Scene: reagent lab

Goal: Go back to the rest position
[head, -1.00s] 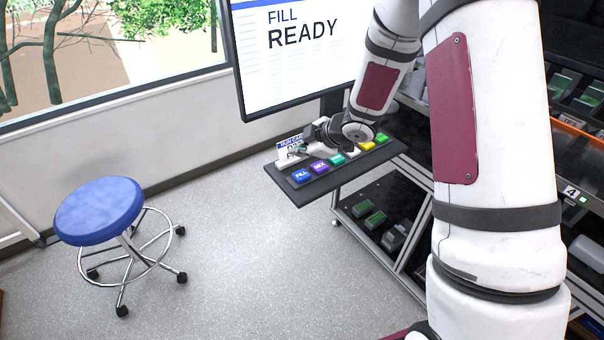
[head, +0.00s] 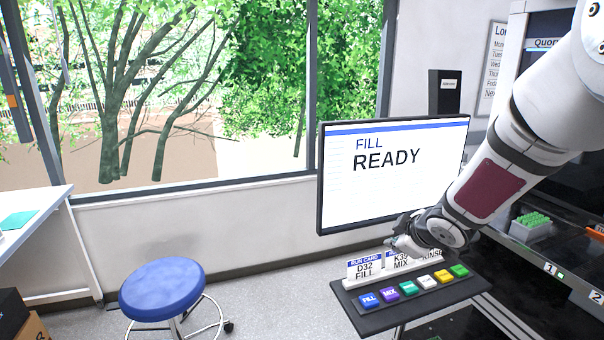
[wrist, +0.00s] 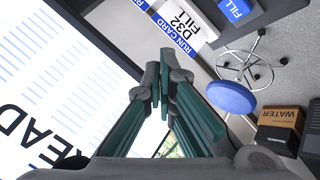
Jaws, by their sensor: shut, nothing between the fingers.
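My gripper (head: 400,243) is in front of the lower part of the screen, just above the run cards at the back of the button panel (head: 376,325). In the wrist view its two green-padded fingers (wrist: 164,75) are together at the tips, with nothing between them. The screen (head: 395,185) reads "FILL READY". The run card "D32 FILL" (head: 365,270) stands at the left of the panel and also shows in the wrist view (wrist: 182,22). The gripper partly covers the "MIX" card (head: 401,262). The coloured buttons, including blue FILL (head: 369,299), are uncovered.
A blue stool (head: 162,290) stands on the floor left of the panel. A white table (head: 30,215) is at the far left. Racks with green-topped items (head: 534,222) are at the right. A box marked "WATER" (wrist: 279,118) shows in the wrist view. Floor between stool and panel is clear.

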